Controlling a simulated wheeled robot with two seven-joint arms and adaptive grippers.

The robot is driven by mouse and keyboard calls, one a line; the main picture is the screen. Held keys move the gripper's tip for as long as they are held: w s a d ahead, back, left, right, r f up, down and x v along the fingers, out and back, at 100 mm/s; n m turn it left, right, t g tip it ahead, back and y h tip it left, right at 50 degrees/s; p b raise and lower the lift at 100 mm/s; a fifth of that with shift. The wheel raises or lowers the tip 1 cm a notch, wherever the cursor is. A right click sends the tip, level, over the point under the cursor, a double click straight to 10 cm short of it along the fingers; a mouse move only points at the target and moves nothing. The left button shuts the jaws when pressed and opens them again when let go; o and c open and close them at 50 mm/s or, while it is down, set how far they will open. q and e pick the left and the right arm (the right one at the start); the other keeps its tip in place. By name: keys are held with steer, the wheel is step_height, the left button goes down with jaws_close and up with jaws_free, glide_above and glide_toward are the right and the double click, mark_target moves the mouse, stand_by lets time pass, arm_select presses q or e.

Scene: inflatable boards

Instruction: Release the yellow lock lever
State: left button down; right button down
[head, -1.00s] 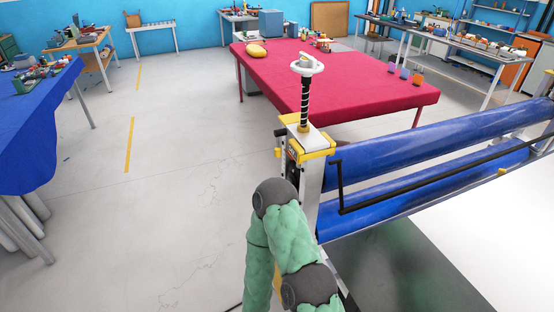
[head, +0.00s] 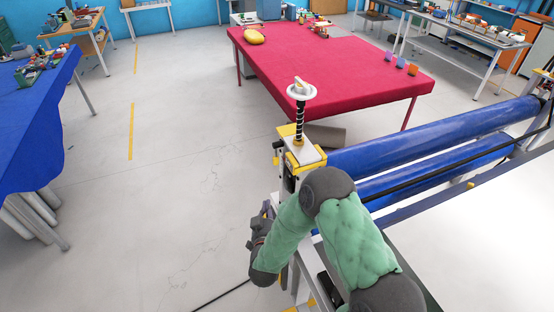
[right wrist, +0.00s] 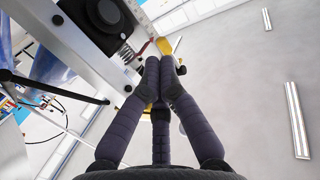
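In the right wrist view a small yellow lever (right wrist: 164,46) shows just beyond my right gripper's fingertips (right wrist: 161,62), beside the pale machine frame. The dark fingers are together at their tips. The lever appears at or against the tips, and I see none of it clearly between them. In the head view my right gripper (head: 266,212) is partly visible left of the machine's end post, below its yellow-trimmed top (head: 305,155). The lever cannot be made out there. My left gripper is not in view.
A threaded screw with a white handwheel (head: 301,90) stands on the post. Blue rollers (head: 440,130) extend right. A red-covered table (head: 330,70) stands behind, and a blue-covered table (head: 35,125) stands left. The floor between is open. A spring (right wrist: 125,54) sits near the lever.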

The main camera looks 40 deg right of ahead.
steer(key=shift+m+h, duration=0.4)
steer(key=shift+h, duration=0.5)
steer(key=r, duration=0.1)
steer(key=s+d+r, duration=0.1)
steer(key=r, duration=0.1)
steer(key=shift+s+d+r, duration=0.2)
steer(key=shift+d+r, duration=0.05)
steer(key=shift+r, duration=0.1)
steer(key=shift+p, duration=0.3)
steer(key=p+x, duration=0.1)
steer(key=x, duration=1.3)
steer(key=shift+p, duration=0.35)
